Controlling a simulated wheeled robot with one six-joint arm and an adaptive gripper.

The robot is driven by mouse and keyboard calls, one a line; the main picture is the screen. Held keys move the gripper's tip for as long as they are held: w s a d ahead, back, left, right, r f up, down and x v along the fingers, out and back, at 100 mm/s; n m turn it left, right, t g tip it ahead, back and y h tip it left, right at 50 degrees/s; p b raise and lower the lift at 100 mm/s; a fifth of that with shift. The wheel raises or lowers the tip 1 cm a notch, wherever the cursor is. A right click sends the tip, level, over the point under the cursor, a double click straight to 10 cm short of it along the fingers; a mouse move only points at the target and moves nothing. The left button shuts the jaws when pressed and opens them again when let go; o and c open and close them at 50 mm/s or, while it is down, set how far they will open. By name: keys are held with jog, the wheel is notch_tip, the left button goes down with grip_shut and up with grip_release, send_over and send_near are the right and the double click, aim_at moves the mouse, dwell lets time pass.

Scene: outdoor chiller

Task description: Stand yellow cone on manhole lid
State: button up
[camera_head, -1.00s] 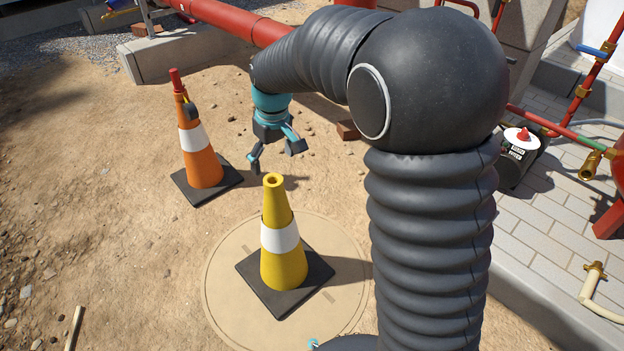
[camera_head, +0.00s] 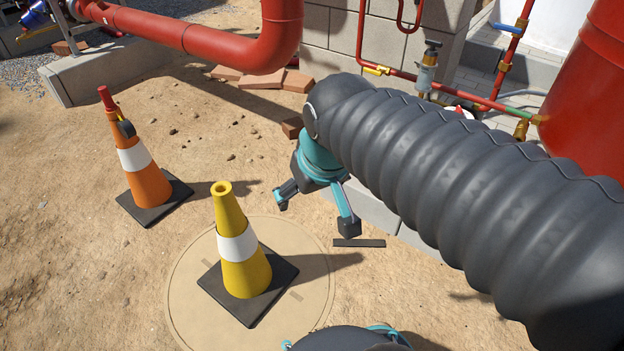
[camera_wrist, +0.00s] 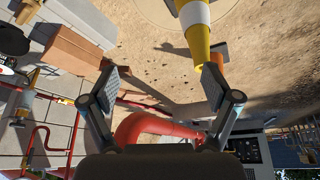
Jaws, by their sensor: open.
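The yellow cone (camera_head: 238,247) with a white band and a black square base stands upright on the round tan manhole lid (camera_head: 190,310) in the head view. Its base lies within the lid's rim. My gripper (camera_head: 314,212) is open and empty, to the right of the cone's top and apart from it. In the wrist view the yellow cone (camera_wrist: 196,35) shows at the top, beyond the fingers of my gripper (camera_wrist: 158,92), with nothing between them.
An orange cone (camera_head: 143,170) with a red top and black base stands left of the lid. A thick red pipe (camera_head: 190,35) and several bricks (camera_head: 262,79) lie behind. A red tank (camera_head: 590,100) stands at right. Bare dirt is free at left.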

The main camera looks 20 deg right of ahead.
jog(key=shift+m+t, duration=0.4)
jog(key=shift+m, duration=0.2)
jog(key=s, duration=0.1)
jog(key=s+d+f, duration=0.1)
jog(key=s, duration=0.1)
jog(key=s+d, duration=0.1)
jog(key=s, duration=0.1)
jog(key=shift+s+f, duration=0.1)
jog(key=shift+f, duration=0.1)
